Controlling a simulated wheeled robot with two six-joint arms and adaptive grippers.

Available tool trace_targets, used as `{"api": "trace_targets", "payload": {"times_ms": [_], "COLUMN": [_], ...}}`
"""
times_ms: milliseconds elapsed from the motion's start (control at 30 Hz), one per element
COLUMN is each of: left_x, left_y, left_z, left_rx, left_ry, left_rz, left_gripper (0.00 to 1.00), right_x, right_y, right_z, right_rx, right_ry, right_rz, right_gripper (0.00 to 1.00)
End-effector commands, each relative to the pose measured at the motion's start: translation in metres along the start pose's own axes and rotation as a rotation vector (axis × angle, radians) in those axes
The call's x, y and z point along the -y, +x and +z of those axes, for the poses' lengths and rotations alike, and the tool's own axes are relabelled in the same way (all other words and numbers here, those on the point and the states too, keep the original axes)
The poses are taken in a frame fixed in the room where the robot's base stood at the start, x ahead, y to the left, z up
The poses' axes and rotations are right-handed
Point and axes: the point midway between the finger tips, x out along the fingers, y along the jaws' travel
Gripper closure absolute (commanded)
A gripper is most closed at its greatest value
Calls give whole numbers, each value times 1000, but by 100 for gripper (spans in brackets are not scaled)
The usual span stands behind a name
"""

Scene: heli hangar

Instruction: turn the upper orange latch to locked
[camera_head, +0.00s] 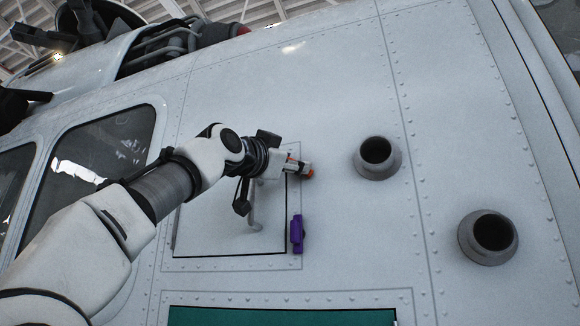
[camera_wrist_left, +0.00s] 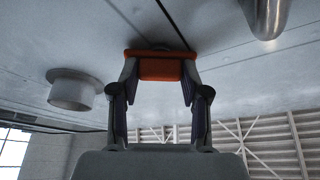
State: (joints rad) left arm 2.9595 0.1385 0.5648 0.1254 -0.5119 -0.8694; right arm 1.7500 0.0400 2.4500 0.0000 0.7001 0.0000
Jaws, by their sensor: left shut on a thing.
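The upper orange latch (camera_head: 310,174) sits at the right edge of a square hatch panel (camera_head: 215,225) on the pale grey helicopter side, mostly hidden by my left gripper (camera_head: 300,167) in the head view. In the left wrist view the latch (camera_wrist_left: 161,69) is an orange bar between the two fingertips. My right gripper is not in view.
A purple latch (camera_head: 297,234) stands upright below, at the same panel edge. A bent handle (camera_head: 254,210) is on the panel. Two round grey pipe stubs (camera_head: 377,158) (camera_head: 488,237) stick out to the right. A green panel (camera_head: 280,316) lies below.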

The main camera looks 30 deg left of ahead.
Motion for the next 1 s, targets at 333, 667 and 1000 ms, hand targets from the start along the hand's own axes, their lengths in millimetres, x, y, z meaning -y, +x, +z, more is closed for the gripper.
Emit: {"api": "trace_targets", "payload": {"times_ms": [333, 667, 1000], "left_x": [1, 1, 2], "left_y": [-2, -1, -1], "left_z": [-3, -3, -3], "left_rx": [-9, -10, -9], "left_ry": [-288, -489, -565], "left_rz": [-128, -209, -238], "left_gripper": [89, 89, 89], "right_x": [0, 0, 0], "right_y": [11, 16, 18], "right_z": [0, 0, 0], "right_rx": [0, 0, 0], "right_ry": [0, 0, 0], "right_rz": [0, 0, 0], "right_gripper": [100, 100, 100]}}
